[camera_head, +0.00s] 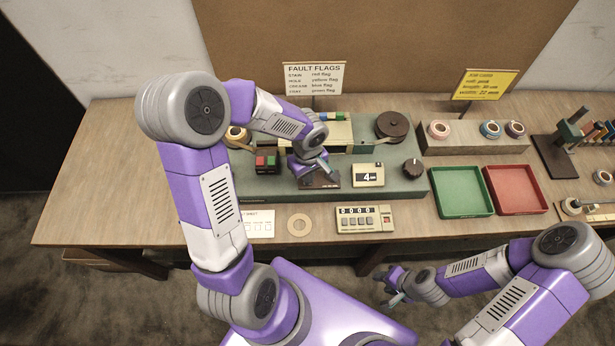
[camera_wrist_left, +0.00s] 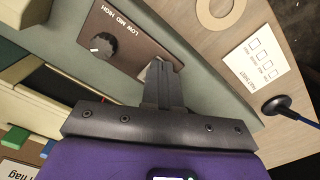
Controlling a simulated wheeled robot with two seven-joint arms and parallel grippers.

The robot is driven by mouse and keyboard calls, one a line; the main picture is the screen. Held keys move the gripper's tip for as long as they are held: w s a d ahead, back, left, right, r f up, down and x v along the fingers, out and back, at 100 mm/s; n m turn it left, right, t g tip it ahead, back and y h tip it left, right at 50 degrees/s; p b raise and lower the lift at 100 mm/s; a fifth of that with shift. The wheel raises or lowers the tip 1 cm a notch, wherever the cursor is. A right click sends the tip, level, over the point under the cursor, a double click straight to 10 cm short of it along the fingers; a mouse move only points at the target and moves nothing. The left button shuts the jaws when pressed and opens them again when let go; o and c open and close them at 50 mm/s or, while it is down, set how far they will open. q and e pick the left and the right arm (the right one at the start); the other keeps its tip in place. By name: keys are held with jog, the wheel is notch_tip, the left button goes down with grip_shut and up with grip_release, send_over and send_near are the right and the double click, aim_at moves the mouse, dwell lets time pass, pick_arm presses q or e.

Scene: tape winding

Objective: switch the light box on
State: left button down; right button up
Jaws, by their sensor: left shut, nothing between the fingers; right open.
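My left gripper (camera_head: 326,170) is shut and empty, pointing down at a brown control panel (camera_head: 312,183) on the front of the green machine base. In the left wrist view, its fingertips (camera_wrist_left: 162,78) are at the right end of that panel (camera_wrist_left: 130,48), over a small pale part that they largely cover; I cannot tell whether they touch it. A dark knob (camera_wrist_left: 103,45) marked LOW, MID, HIGH sits on the same panel. A cream box (camera_wrist_left: 45,115), possibly the light box, lies beside the panel; no glow is clear. My right gripper (camera_head: 392,288) is open and empty in front of the table.
Red and green buttons (camera_head: 266,163) stand left of the panel. A display marked 4 (camera_head: 368,175) and a black dial (camera_head: 412,168) stand right. A counter (camera_head: 364,219) and a tan ring (camera_head: 299,225) lie in front. Green (camera_head: 460,212) and red trays (camera_head: 515,208) are further right.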

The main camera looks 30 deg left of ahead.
pick_arm(q)
jog(key=shift+f, duration=0.2)
jog(key=shift+r+p, duration=2.05)
jog(key=shift+r, duration=1.55)
jog(key=shift+f, duration=0.15)
